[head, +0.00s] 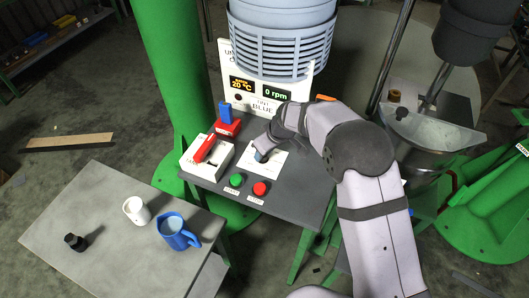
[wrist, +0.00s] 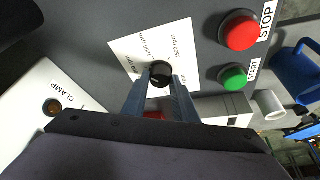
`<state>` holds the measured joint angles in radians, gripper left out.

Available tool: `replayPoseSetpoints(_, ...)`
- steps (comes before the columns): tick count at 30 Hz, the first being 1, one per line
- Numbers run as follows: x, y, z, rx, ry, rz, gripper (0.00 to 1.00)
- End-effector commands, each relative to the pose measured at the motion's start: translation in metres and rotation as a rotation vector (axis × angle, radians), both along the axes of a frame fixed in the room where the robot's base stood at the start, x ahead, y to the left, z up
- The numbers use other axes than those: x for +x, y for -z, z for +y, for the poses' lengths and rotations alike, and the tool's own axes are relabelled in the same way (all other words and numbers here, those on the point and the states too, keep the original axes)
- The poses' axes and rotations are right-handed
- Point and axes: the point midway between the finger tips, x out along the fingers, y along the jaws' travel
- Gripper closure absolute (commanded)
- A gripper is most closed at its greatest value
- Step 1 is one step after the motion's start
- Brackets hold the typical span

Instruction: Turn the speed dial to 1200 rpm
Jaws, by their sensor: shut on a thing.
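The speed dial (wrist: 160,74) is a round black knob on a white card (wrist: 146,50) with printed rpm marks, seen in the wrist view. My gripper (wrist: 160,84) is shut on the dial, with one finger on each side of it. In the head view my gripper (head: 262,152) reaches down to the white dial card (head: 285,163) on the grey panel, and it hides most of the dial. The display (head: 277,92) reads 0 rpm in green. The dial's pointer is too small to read for certain.
A green START button (head: 237,180) and a red STOP button (head: 260,188) stand at the panel's front edge. The red clamp lever (head: 206,148) is left of the dial card. A white mug (head: 137,210) and a blue jug (head: 178,231) are on the grey side table (head: 100,215).

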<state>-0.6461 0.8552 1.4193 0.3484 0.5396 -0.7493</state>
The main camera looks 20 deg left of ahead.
Motion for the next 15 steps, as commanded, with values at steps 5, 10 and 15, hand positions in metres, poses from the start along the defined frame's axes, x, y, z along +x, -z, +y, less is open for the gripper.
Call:
replayPoseSetpoints(5, -0.0026, -0.0016, 0.0006, -0.003, 0.147, 0.002, 0.97)
replayPoseSetpoints(10, -0.0033, -0.0011, 0.0013, -0.003, 0.278, 0.001, 0.97)
replayPoseSetpoints(15, -0.0035, 0.0004, 0.0017, -0.003, 0.394, 0.001, 0.97)
